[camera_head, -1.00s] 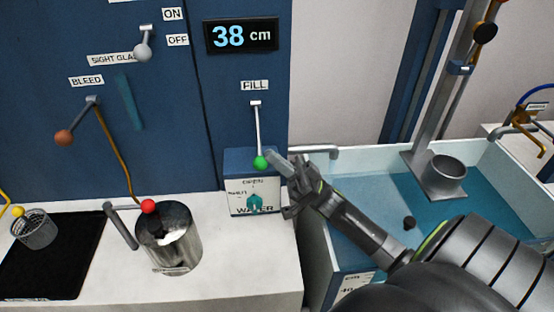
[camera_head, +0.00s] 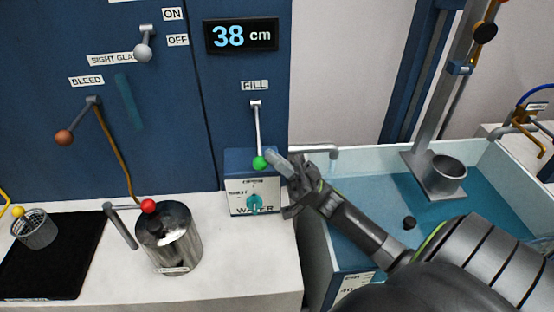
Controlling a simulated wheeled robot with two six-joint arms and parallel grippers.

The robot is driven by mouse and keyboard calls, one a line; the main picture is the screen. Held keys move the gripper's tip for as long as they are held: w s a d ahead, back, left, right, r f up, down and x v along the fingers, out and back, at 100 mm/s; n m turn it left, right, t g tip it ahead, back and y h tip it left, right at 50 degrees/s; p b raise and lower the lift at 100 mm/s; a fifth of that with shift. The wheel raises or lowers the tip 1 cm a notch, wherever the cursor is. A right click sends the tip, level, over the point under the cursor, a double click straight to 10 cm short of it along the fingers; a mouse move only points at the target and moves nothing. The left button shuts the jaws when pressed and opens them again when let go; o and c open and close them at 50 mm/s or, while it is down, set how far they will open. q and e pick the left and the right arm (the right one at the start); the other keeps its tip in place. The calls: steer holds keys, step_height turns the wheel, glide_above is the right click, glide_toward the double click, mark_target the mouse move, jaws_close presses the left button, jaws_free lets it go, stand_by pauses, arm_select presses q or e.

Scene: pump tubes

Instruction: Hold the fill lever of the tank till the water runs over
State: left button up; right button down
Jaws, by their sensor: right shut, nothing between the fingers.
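The fill lever (camera_head: 257,132) hangs down below its FILL label on the blue panel, with a green knob at its lower end. My right gripper (camera_head: 271,161) is shut and empty, its fingertips at the right side of the green knob; I cannot tell whether they touch it. The tank (camera_head: 458,142) on the right is a pale, open-topped basin with blue water below its rim. A grey spout (camera_head: 322,151) reaches over its left back corner. No overflow shows at the visible rim. My left gripper is not in view.
A display (camera_head: 241,36) reads 38 cm. A box marked WATER (camera_head: 252,194) with a teal knob sits below the lever. A steel canister (camera_head: 176,240) stands on the white counter. A grey cup (camera_head: 446,173) on a post and a black plug (camera_head: 409,222) are in the tank.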

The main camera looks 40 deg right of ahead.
step_height(320, 180, up, 10)
steer(key=shift+b, duration=0.35)
stand_by(0.7)
